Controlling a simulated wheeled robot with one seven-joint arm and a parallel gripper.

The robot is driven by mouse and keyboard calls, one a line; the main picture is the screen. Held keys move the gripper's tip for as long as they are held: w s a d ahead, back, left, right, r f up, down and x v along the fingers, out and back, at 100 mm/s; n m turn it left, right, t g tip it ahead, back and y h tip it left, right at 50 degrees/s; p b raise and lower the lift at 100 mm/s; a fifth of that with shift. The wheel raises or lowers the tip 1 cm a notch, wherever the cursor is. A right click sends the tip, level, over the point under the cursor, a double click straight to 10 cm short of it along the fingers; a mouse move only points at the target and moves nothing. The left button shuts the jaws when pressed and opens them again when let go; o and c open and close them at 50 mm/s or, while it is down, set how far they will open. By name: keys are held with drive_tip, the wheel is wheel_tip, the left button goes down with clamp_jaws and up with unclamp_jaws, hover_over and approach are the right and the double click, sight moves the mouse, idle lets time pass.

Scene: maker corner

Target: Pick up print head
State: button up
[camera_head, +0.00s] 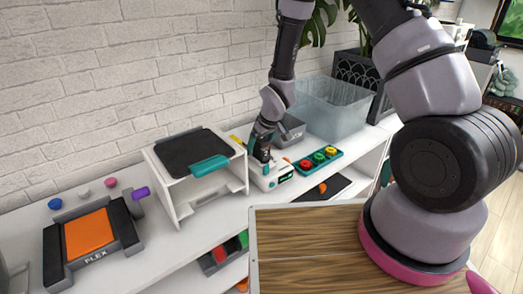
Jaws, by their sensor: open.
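My gripper (262,155) points down at the right side of the white stand, over a small white and teal device (272,178) on the shelf top. Its fingers are small and dark here; they are open. I cannot tell whether they touch the device or stand around part of it. No object is clearly recognisable as the print head. The white and teal device is the nearest candidate, and its upper part is partly hidden by my gripper.
A white stand (213,207) with a black top and teal handle is left of my gripper. A teal tray (308,168) with coloured knobs is to the right, a clear bin (332,106) behind. A wooden surface (305,250) lies in front.

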clamp_jaws()
drive_tip(key=shift+r, duration=0.1)
wheel_tip(320, 180, up, 10)
drive_tip(key=shift+f, duration=0.1)
idle(0.4)
